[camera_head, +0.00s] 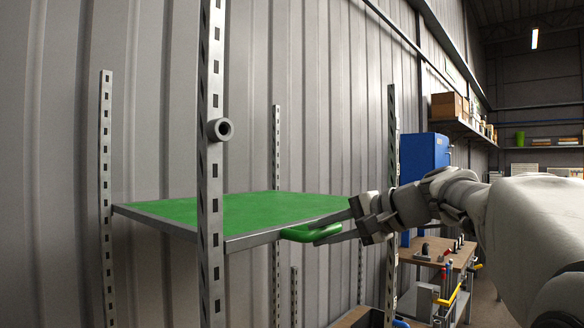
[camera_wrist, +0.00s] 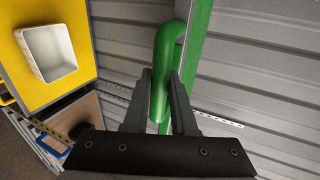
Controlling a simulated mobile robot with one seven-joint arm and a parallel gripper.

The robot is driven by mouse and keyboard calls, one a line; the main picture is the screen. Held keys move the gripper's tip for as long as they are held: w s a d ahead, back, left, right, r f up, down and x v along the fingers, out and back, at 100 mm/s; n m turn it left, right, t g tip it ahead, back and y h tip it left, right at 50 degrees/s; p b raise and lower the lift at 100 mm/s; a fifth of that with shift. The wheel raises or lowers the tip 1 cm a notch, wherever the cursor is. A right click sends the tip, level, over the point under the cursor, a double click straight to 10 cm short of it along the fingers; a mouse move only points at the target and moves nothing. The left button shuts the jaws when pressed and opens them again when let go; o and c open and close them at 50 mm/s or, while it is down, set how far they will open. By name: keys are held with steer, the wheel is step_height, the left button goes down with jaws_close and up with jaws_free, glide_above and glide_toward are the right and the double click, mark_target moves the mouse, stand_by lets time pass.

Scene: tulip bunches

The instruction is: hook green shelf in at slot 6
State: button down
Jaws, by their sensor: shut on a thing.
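The green shelf (camera_head: 240,209) is a flat green panel with a grey metal edge, held level between slotted steel uprights. Its near-left part passes behind the front upright (camera_head: 210,180). My gripper (camera_head: 322,232) is shut on the shelf's green handle (camera_head: 305,234) at its right front side. In the wrist view the handle (camera_wrist: 164,60) runs between the two fingers (camera_wrist: 161,95), with the shelf's green edge (camera_wrist: 200,35) just beside it. Slots line each upright, but slot numbers are not visible. I cannot tell whether the shelf's hooks sit in any slot.
A grey round knob (camera_head: 220,129) sticks out of the front upright above the shelf. Other uprights stand at the left (camera_head: 106,180), back (camera_head: 276,150) and right (camera_head: 392,130). A blue cabinet (camera_head: 424,155) and a workbench (camera_head: 440,252) stand right. The wrist view shows a yellow surface (camera_wrist: 82,20) with a white bin (camera_wrist: 48,52).

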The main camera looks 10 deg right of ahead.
step_height(320, 180, down, 8)
steer(key=b, duration=0.7)
steer(key=shift+r, duration=0.2)
step_height(320, 180, down, 8)
steer(key=b, duration=0.7)
step_height(320, 180, down, 8)
steer(key=b, duration=0.7)
steer(key=shift+c, duration=2)
jaws_free()
